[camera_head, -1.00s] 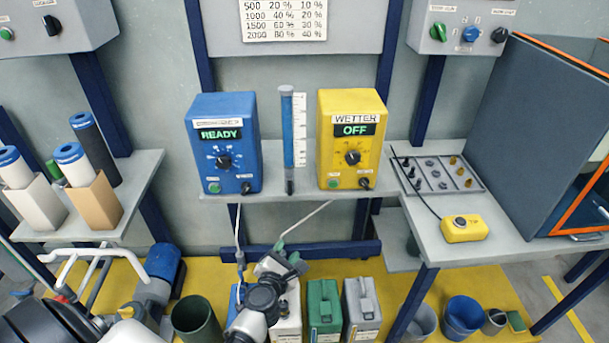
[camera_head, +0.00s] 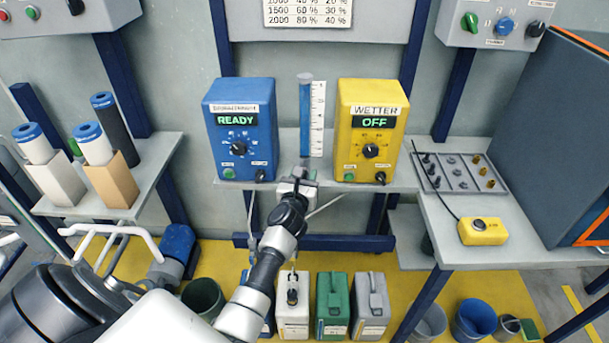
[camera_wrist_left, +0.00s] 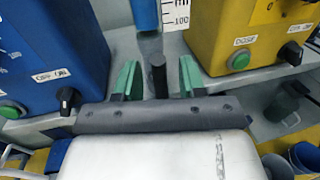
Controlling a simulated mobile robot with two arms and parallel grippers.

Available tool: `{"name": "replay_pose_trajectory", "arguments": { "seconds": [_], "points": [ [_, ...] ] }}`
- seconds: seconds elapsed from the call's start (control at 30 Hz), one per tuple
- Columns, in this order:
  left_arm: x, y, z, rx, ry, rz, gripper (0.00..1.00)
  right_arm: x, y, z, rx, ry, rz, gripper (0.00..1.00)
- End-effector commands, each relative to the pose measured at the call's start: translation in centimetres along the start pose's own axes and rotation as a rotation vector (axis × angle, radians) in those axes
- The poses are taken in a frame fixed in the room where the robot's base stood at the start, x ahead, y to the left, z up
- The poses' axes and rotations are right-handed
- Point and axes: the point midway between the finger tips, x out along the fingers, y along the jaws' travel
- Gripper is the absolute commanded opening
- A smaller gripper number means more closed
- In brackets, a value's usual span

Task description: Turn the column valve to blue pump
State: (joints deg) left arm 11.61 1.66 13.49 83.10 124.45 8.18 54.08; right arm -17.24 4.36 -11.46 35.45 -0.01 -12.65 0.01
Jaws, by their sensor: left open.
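The clear column (camera_head: 305,115) with blue contents stands upright beside a white scale, between the blue pump (camera_head: 240,110) reading READY and the yellow pump (camera_head: 370,105) labelled WETTER and reading OFF. The dark column valve handle (camera_wrist_left: 158,78) shows below the column in the left wrist view. My left gripper (camera_head: 300,172) is at the shelf's front edge under the column and mostly hides the valve in the head view. In the left wrist view its green fingers (camera_wrist_left: 158,80) are open, one on each side of the handle, with visible gaps. My right gripper is not in view.
The pumps' front knobs and buttons flank my gripper closely, including the blue pump's lower black knob (camera_wrist_left: 67,98). A yellow button box (camera_head: 483,231) and grey tray (camera_head: 455,188) sit on the right bench. Canisters (camera_head: 333,305) and buckets stand below.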

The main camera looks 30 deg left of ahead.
Motion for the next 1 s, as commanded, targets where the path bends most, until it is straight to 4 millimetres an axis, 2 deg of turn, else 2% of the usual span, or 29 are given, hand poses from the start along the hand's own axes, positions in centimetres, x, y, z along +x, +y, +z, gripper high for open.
{"name": "replay_pose_trajectory", "arguments": {
  "seconds": [0.1,0.37,0.47,0.63,0.67,1.0],
  "points": [
    [0.70,0.03,0.00,0.000,0.000,0.000,0.41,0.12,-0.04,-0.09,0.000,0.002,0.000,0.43],
    [0.81,0.02,0.01,0.001,0.000,0.000,0.41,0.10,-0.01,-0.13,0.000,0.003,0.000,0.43],
    [0.80,0.01,0.01,0.001,0.000,0.000,0.28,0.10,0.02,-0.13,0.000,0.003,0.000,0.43],
    [0.78,0.00,0.01,0.001,0.000,0.000,0.02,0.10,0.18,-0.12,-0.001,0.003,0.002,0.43],
    [0.78,0.00,0.01,0.001,0.000,-0.001,0.00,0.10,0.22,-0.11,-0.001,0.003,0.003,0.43],
    [0.79,-0.15,0.17,0.039,0.008,-0.002,0.00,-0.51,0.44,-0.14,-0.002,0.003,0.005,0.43]
  ]
}}
